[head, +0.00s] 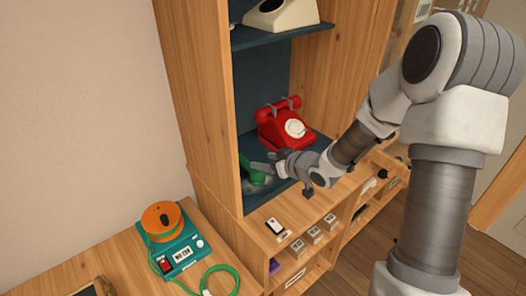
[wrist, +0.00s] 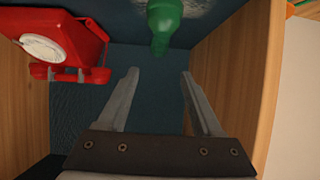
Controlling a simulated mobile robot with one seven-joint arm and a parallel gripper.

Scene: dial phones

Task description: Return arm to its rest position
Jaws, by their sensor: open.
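My gripper (head: 265,166) is inside the left end of the lower cabinet shelf, its arm reaching in from the right. In the wrist view its two fingers (wrist: 158,76) are apart with nothing between them. A green object (head: 247,173) is on the shelf at the left, just beyond the fingertips and partly hidden by my gripper. In the wrist view a rounded green part of it (wrist: 164,22) shows ahead of the fingers, apart from them. A red dial phone (head: 285,126) stands behind my gripper on the same shelf; it also shows in the wrist view (wrist: 62,38).
The cabinet's left side panel (head: 196,95) is close to my gripper. An upper shelf (head: 275,36) holds a cream phone (head: 280,13). A teal device with an orange reel (head: 172,240) and green cord sits on the lower left table. Small items (head: 300,245) line the counter front.

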